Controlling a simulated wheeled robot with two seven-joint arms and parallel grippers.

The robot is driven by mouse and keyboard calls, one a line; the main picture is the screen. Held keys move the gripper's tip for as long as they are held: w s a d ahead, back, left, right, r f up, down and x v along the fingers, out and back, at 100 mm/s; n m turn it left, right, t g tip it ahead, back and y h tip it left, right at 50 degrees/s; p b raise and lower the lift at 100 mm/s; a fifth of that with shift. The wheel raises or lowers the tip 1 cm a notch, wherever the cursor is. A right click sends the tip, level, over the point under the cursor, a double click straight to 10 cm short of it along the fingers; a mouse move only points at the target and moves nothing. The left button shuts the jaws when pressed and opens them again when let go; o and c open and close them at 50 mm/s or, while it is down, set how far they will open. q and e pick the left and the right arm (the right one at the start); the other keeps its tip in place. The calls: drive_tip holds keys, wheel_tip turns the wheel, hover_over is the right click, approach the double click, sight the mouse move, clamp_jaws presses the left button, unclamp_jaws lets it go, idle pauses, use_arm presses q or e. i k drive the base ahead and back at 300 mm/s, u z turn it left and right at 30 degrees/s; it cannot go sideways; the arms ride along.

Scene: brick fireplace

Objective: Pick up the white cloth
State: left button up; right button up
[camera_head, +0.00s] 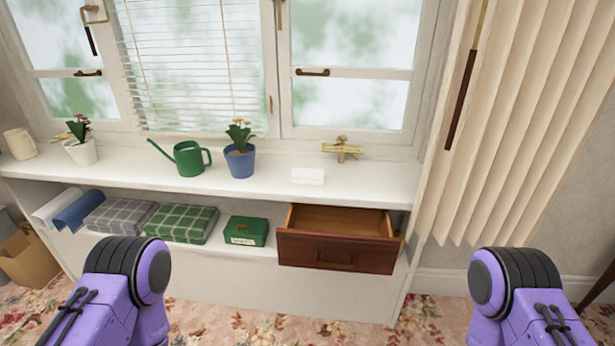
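A small white folded cloth (307,176) lies flat on the white window sill, right of the blue flower pot and in front of the brass window latch. A rolled white cloth or towel (52,208) lies on the shelf below at the far left, beside a blue roll. I cannot tell from the picture which of these is meant. Only purple and black parts of my two arms show at the lower left and lower right. Neither of my grippers is in view.
The sill (375,186) also holds a green watering can (189,160), a blue flower pot (240,164) and a white flower pot (82,153). An open, empty wooden drawer (335,252) sticks out below the white cloth. A pleated curtain (510,120) hangs at the right.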

sight(299, 176)
drive_tip(key=u, duration=1.4)
drive_tip(key=i, duration=0.9)
drive_tip(key=z, duration=1.35)
